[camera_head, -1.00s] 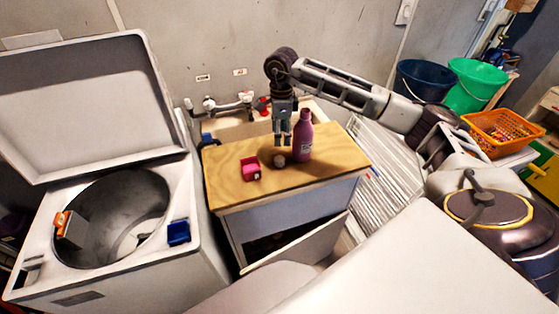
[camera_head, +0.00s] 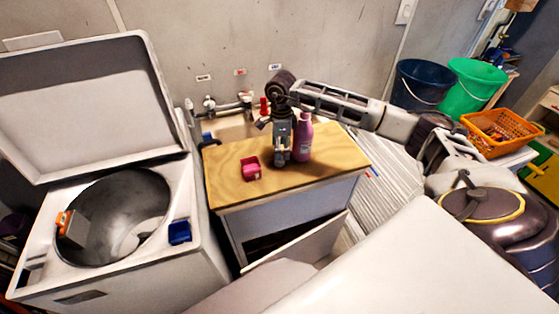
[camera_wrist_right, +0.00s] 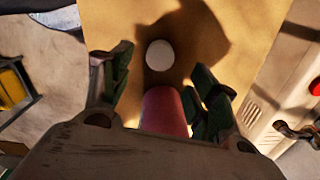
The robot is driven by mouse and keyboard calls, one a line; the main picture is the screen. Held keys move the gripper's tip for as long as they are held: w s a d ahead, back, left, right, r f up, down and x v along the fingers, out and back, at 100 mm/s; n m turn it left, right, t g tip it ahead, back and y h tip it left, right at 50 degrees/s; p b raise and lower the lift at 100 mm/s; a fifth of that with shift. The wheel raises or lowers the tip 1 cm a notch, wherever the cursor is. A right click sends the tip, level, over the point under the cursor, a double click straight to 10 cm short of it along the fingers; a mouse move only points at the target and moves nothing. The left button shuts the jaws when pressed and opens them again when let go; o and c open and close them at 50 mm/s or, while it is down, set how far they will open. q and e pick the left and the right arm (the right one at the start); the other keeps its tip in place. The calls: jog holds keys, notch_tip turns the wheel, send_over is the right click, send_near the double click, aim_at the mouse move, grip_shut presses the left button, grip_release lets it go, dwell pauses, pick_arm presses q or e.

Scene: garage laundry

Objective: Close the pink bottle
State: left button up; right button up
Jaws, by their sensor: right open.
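The pink bottle (camera_head: 303,142) stands upright on the wooden counter. My right gripper (camera_head: 281,162) is open and points down just left of the bottle, low over the counter. In the right wrist view the two fingers (camera_wrist_right: 160,92) are spread apart, and the pink bottle (camera_wrist_right: 165,112) shows in the lower middle, near the right finger. A pale round piece (camera_wrist_right: 160,55), which looks like a cap, lies on the wood beyond the fingertips. In the head view the gripper hides it. My left gripper is not in view.
A sink with taps (camera_head: 232,125) lies behind. An open top-loading washer (camera_head: 200,225) stands at the left, and a cabinet door (camera_head: 300,243) hangs open below the counter.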

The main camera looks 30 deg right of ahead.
jog(key=shift+a+f+p, duration=0.15)
jog(key=shift+f+p, duration=0.5)
jog(key=shift+f, duration=1.85)
jog(key=c, duration=0.8)
